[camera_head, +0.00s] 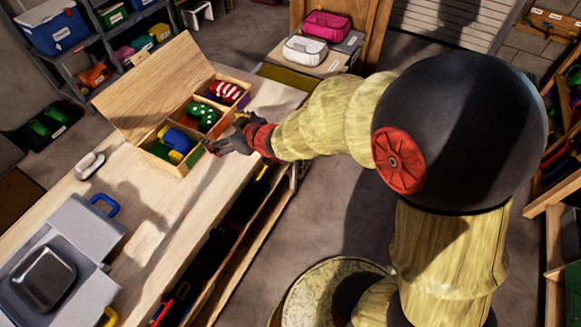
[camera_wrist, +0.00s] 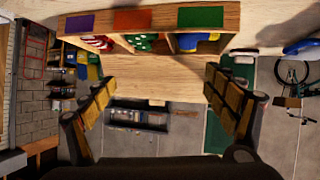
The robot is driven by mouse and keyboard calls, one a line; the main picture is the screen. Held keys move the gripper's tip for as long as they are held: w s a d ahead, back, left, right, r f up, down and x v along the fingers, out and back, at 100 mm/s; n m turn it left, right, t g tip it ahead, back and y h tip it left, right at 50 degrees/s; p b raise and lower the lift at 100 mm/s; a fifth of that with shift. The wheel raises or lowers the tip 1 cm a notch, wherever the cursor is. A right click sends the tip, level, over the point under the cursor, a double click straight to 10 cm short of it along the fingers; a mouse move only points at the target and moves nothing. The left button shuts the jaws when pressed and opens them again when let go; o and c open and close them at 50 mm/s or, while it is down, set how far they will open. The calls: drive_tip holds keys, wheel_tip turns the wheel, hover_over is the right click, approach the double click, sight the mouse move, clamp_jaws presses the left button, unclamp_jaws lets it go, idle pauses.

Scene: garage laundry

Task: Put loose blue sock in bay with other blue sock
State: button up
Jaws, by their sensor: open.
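A wooden box (camera_head: 172,171) with its lid raised stands on the workbench. Its near bay holds a blue rolled sock (camera_head: 176,139) with a yellow piece beside it; blue and yellow also show in the wrist view (camera_wrist: 189,42) behind the green label. The middle bay holds a green piece with white dots (camera_head: 201,117). The far bay holds a red and white striped piece (camera_head: 225,91). I cannot make out a separate loose blue sock. My gripper (camera_head: 224,136) is open beside the box's label side; in the wrist view (camera_wrist: 158,88) nothing shows between its fingers.
A small whitish object (camera_head: 89,165) lies on the bench left of the box. A grey case (camera_head: 75,238) with a blue handle and a metal tray stands at the near end. Bare bench (camera_head: 200,195) lies between. Shelves stand behind, and floor shows right of the bench.

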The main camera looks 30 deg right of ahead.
drive_tip(key=s+d+r+m+g+h, duration=0.2)
drive_tip(key=s+d+r+m+h, duration=0.25)
drive_tip(key=s+d+r, duration=0.65)
drive_tip(key=s+a+g, duration=0.1)
drive_tip(key=s+g, duration=0.1)
drive_tip(key=s, duration=0.7)
drive_tip(key=s+a+g, duration=0.2)
drive_tip(key=s, duration=0.7)
drive_tip(key=shift+s+a+m, duration=0.25)
drive_tip(key=shift+s+m, duration=0.05)
drive_tip(key=shift+m, duration=0.15)
drive_tip(key=shift+r, duration=0.15)
